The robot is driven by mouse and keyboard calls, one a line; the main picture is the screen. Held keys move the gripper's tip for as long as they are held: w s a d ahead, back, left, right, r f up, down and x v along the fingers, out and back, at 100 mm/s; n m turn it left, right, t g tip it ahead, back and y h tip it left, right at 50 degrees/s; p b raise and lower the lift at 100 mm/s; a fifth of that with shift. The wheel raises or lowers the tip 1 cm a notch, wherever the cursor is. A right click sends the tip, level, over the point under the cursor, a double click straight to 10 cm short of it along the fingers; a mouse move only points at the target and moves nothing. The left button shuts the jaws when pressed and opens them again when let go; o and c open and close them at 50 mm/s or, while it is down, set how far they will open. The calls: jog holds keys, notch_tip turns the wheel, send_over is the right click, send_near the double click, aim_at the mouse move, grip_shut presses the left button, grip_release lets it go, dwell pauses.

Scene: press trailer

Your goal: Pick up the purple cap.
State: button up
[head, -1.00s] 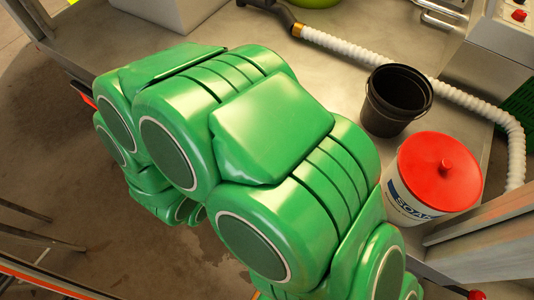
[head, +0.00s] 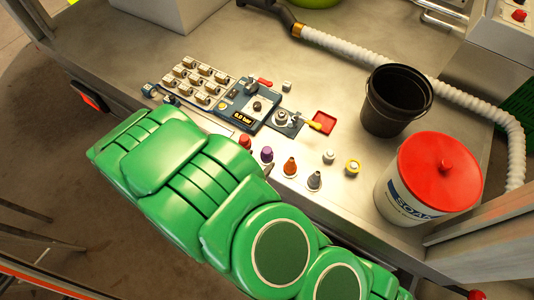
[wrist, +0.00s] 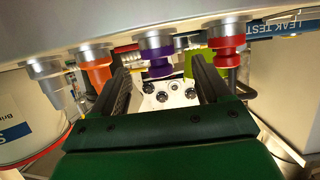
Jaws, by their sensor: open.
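The purple cap (head: 267,154) stands in a row of caps near the front edge of the metal bench in the head view. In the wrist view the purple cap (wrist: 157,65) sits below a silver base, centred in the gap between my fingers. My gripper (wrist: 160,76) is open, with one dark finger on each side of that gap. I cannot tell how far the fingertips are from the cap. My green arm hides my gripper in the head view.
A red cap (head: 245,141) and an orange cap (head: 290,167) flank the purple one closely. A grey cap (head: 314,181) stands further right. Behind are a gauge panel (head: 250,104) and a red tray (head: 323,122). A black bucket (head: 396,103) and red-lidded tub (head: 436,176) stand right.

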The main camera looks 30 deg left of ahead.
aim_at(270, 150)
jog(key=shift+x, duration=3.65)
jog(key=shift+d, duration=0.1)
jog(key=c, duration=1.1)
jog(key=shift+r, duration=0.1)
jog(key=shift+r, duration=4.95)
